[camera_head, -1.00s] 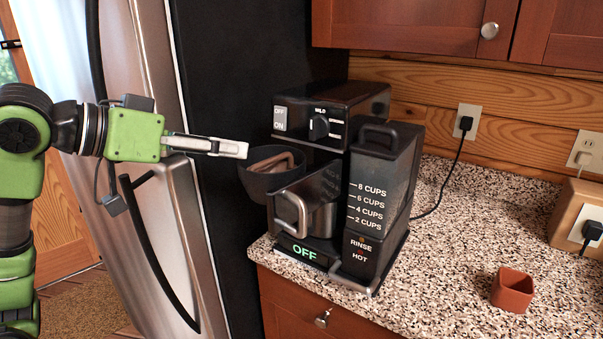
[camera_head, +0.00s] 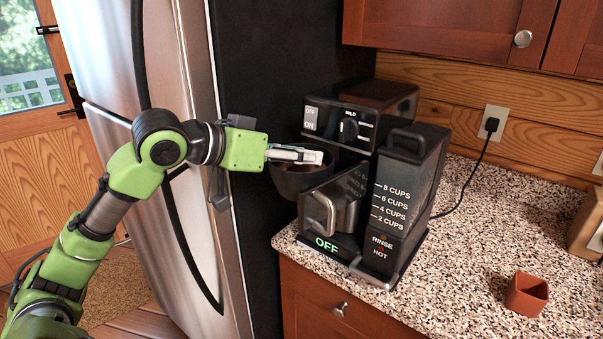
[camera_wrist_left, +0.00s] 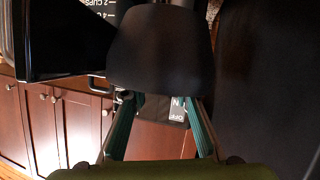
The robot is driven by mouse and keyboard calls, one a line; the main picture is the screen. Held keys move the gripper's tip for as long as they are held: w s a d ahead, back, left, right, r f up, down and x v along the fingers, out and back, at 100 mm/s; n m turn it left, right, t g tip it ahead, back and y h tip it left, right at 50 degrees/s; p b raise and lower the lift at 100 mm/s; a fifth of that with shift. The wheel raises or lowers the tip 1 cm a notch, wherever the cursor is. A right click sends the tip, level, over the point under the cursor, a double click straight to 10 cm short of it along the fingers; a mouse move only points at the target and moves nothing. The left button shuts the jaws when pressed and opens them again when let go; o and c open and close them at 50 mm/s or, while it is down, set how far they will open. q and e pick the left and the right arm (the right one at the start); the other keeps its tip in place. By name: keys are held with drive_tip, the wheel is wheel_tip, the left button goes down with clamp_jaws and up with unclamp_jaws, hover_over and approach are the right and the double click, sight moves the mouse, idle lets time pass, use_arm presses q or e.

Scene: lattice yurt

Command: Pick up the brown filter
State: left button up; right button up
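The black brew basket (camera_head: 299,182) is swung out at the left front of the coffee maker (camera_head: 360,170). A brown filter (camera_head: 309,167) shows as a small strip inside its rim, mostly hidden by my left gripper (camera_head: 308,156). The gripper reaches in from the left, level, over the basket's opening. In the left wrist view the two teal fingers (camera_wrist_left: 159,100) are spread apart, with the basket's dark outer wall (camera_wrist_left: 160,50) filling the space beyond their tips. The filter does not show there. My right gripper is not in view.
The glass-and-metal carafe (camera_head: 330,205) and the tall black water tank (camera_head: 405,200) stand close right of the basket. The fridge (camera_head: 185,120) is to the left. A reddish-brown cup (camera_head: 527,294) sits on the speckled counter (camera_head: 480,235), which is mostly clear on the right.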

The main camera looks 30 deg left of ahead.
use_arm(q)
drive_tip(key=shift+p+x, duration=0.3)
drive_tip(key=shift+x, duration=0.9)
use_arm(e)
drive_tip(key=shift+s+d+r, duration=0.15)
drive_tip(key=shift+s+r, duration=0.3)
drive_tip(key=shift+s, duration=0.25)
use_arm(q)
clamp_jaws()
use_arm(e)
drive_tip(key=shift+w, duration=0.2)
use_arm(q)
drive_tip(key=shift+r, duration=0.1)
drive_tip(key=shift+r, duration=0.55)
wheel_tip(320, 180, up, 17)
drive_tip(key=p, duration=0.4)
drive_tip(key=shift+f, duration=0.15)
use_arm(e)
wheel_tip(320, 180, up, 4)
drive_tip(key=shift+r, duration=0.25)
